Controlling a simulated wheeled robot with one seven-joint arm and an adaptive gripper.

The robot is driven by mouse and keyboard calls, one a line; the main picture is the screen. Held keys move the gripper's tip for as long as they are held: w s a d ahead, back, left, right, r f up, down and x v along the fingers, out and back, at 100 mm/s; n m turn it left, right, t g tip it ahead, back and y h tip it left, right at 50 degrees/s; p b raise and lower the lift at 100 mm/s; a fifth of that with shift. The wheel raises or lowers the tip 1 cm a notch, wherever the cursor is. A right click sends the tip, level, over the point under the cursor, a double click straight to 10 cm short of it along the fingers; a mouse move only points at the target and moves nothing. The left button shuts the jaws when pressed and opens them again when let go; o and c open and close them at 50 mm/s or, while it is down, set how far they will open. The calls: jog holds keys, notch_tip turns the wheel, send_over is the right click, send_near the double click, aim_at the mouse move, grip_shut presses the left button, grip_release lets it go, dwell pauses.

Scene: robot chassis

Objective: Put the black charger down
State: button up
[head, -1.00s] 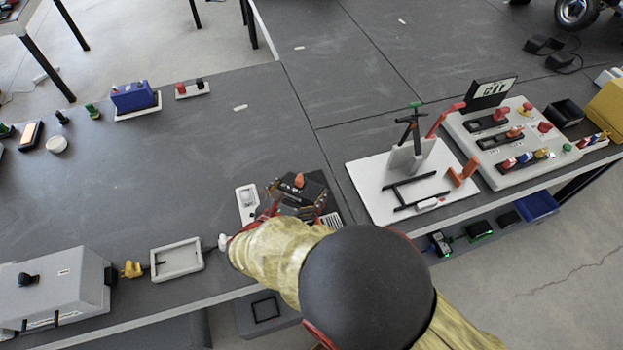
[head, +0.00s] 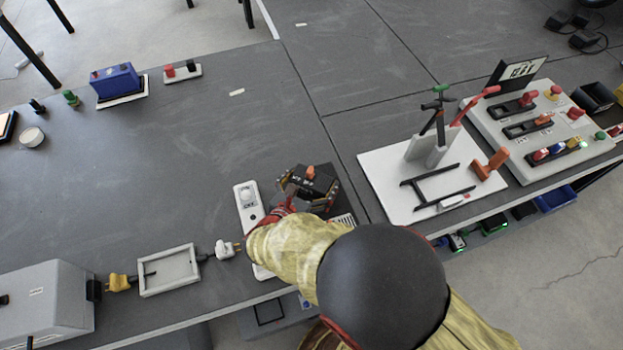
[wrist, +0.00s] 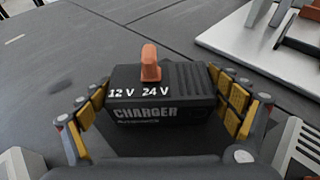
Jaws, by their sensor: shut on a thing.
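The black charger (wrist: 160,92) is a black box with an orange switch on top and the words 12 V, 24 V and CHARGER. It also shows in the head view (head: 312,180), at the far end of my arm. My gripper (wrist: 158,108) has its yellow-padded fingers on both sides of the charger and is shut on it. In the head view my gripper (head: 306,190) is partly hidden by my arm. The charger looks level and low over the grey table (head: 210,140); I cannot tell whether its underside touches the table.
A white power strip (head: 246,207) lies just left of the charger. A white plug (head: 224,249) and a white tray (head: 169,271) are nearer the front edge. A white board (head: 385,185) with upright tools stands to the right. The table behind the charger is clear.

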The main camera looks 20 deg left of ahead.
jog(key=shift+w+f, duration=0.1)
jog(key=o, duration=1.5)
jog(key=shift+f, duration=0.1)
jog(key=shift+r, duration=0.25)
jog(key=p+v, duration=0.3)
jog(key=v, duration=0.8)
jog(key=shift+r+p, duration=0.1)
jog(key=shift+p, duration=0.3)
jog(key=shift+s, duration=0.5)
jog(key=shift+s, duration=0.1)
